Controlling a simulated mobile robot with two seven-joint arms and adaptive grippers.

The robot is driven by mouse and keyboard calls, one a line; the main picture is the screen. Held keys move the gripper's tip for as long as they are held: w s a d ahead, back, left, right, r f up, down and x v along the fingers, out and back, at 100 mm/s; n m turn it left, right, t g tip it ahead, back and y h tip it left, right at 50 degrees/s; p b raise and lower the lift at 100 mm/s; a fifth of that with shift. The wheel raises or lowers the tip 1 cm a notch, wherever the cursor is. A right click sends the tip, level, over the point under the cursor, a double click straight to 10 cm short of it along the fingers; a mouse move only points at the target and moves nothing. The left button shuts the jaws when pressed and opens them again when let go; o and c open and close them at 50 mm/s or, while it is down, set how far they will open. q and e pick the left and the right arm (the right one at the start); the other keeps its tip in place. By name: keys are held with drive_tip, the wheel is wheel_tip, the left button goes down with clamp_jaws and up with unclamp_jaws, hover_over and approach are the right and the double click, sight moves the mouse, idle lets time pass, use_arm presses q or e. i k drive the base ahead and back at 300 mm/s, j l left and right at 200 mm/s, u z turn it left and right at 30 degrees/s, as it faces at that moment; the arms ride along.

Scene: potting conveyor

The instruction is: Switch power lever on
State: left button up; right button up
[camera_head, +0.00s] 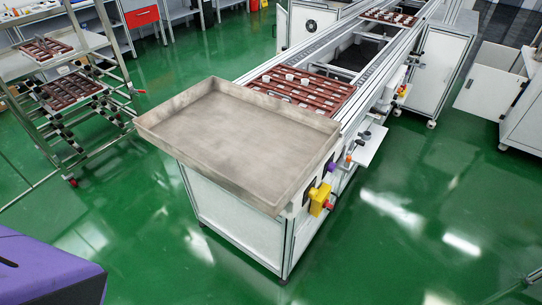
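A yellow box (320,198) with a red part (329,205) on it sits on the right side of the conveyor's near end, below the metal tray. It looks like the power switch, but it is too small to tell how a lever on it is set. A small purple part (329,166) is mounted just above it on the same side. Neither of my grippers is in view.
A large empty metal tray (215,128) covers the conveyor's near end. Brown trays with white pieces (300,88) lie behind it. A small white shelf (368,147) juts from the right side. A rack (117,92) stands left. Green floor (400,240) is clear at right.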

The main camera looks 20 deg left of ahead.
sight(326, 204)
drive_tip(key=i+l+z, duration=0.1)
drive_tip(key=l, duration=0.3)
drive_tip(key=i+l, duration=0.1)
drive_tip(key=l, duration=0.25)
drive_tip(key=i+l+z, duration=0.15)
drive_tip(key=l, duration=0.6)
drive_tip(key=i+z, duration=0.05)
